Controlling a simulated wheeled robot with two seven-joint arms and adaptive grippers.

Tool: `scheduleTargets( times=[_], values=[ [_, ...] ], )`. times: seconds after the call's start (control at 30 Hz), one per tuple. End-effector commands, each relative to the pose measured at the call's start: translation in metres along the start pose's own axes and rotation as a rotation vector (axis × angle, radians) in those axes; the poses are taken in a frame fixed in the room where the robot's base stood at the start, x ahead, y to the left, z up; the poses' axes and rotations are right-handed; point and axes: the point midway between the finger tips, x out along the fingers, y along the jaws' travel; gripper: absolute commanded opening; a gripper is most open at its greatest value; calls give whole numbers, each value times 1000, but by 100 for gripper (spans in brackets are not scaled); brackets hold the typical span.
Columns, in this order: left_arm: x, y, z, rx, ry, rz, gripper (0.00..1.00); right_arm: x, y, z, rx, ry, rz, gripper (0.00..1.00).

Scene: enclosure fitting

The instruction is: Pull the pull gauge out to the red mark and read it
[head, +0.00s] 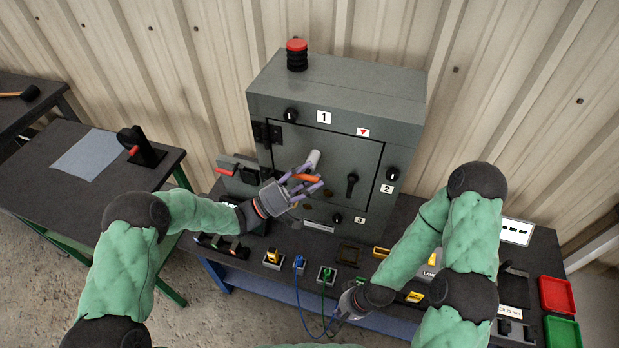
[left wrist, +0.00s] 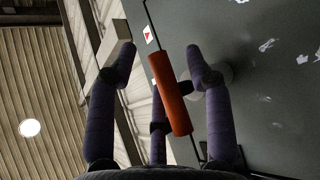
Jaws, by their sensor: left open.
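The pull gauge shows as a grey cylinder (head: 313,158) on the front of the grey cabinet, with an orange bar handle (head: 307,178) at its near end. My left gripper (head: 303,188) is at the handle with its fingers open. In the left wrist view the orange handle (left wrist: 171,95) lies between the spread fingers (left wrist: 160,70), not visibly clamped. Part of the grey cylinder (left wrist: 217,75) shows behind one finger. No red mark or reading on the gauge can be made out. My right gripper (head: 350,302) is low over the bench front; its fingers are too small to judge.
The grey cabinet (head: 335,100) has knobs, number labels, a red-triangle label (head: 363,132) and a red button (head: 297,55) on top. Blue and green cables (head: 298,290) hang at the bench front near my right gripper. Red (head: 557,294) and green trays (head: 562,332) stand at right.

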Motion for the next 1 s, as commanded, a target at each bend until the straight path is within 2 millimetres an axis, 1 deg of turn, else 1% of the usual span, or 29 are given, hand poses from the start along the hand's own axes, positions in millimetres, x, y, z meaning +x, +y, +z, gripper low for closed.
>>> scheduleTargets(
  times=[0.1,0.13,0.17,0.2,0.27,0.3,0.47,0.57,0.8,0.9,1.0],
  values=[
    [0,0,0,0,0,0,51,0,0,0,0,0,0,0],
    [0,0,0,0,0,0,48,0,0,0,0,0,0,0],
    [0,0,0,0,0,0,40,0,0,0,0,0,0,0],
    [0,0,0,0,0,0,28,0,0,0,0,0,0,0],
    [0,0,0,0,0,0,12,0,0,0,0,0,0,0],
    [0,0,0,0,0,0,0,0,0,0,0,0,0,0],
    [-1,0,0,-1,0,-1,0,0,0,0,0,0,0,0],
    [-4,3,3,-2,0,-2,0,-1,0,0,0,0,0,0],
    [-27,24,25,-2,1,-3,0,-4,-2,0,0,0,0,0],
    [-33,30,32,-4,-1,-1,0,-5,-2,0,0,0,0,0],
    [-35,32,36,-5,-2,1,0,-5,-2,0,0,0,0,0]
  ],
)
